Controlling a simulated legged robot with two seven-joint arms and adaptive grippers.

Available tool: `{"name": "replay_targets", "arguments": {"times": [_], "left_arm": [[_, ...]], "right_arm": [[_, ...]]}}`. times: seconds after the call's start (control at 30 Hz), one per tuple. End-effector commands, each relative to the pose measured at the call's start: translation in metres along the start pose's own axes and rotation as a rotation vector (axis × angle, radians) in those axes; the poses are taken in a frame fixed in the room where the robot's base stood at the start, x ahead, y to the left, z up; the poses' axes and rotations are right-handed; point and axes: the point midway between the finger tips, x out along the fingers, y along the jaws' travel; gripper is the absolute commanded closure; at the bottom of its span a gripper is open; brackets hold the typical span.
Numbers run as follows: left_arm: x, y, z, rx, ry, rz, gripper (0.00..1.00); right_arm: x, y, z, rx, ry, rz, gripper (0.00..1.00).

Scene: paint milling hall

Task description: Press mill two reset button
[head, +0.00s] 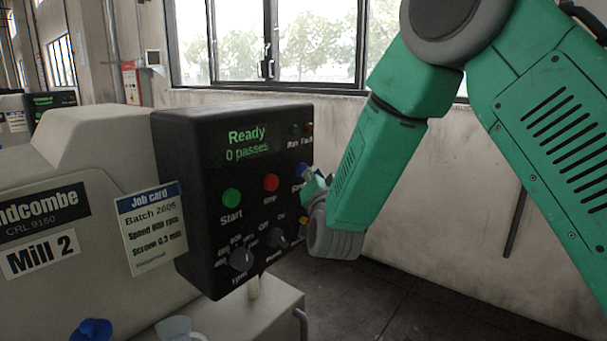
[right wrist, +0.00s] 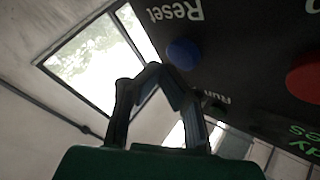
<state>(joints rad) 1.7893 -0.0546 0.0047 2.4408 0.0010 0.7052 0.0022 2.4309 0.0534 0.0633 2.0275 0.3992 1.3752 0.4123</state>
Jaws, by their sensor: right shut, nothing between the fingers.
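The Mill 2 control panel (head: 216,180) is a black box whose screen reads "Ready, 0 passes". It carries a green Start button (head: 231,197), a red Stop button (head: 271,182) and a blue Reset button (head: 301,170) near its right edge. My right gripper (head: 308,178) is beside the Reset button and partly covers its label. In the right wrist view the blue Reset button (right wrist: 184,53) is just right of the shut, empty fingertips (right wrist: 156,72). I cannot tell whether they touch it. My left gripper is out of view.
A job card (head: 152,228) and a Mill 2 label (head: 40,254) are on the pale mill body (head: 95,160). Dark knobs (head: 242,259) sit low on the panel. A blue object (head: 92,330) is at the bottom edge. Open floor (head: 400,300) lies right of the panel.

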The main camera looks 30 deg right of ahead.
Motion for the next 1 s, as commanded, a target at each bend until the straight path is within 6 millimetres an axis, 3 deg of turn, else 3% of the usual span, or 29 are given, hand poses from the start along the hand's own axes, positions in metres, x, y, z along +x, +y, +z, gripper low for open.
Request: {"name": "replay_targets", "arguments": {"times": [0.43, 1.0], "left_arm": [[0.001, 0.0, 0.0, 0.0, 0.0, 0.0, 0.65], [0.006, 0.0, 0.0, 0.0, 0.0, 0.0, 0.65]], "right_arm": [[-0.003, 0.004, -0.004, 0.0, 0.001, 0.001, 1.0], [-0.036, 0.028, -0.027, 0.0, 0.001, 0.0, 1.0]]}}
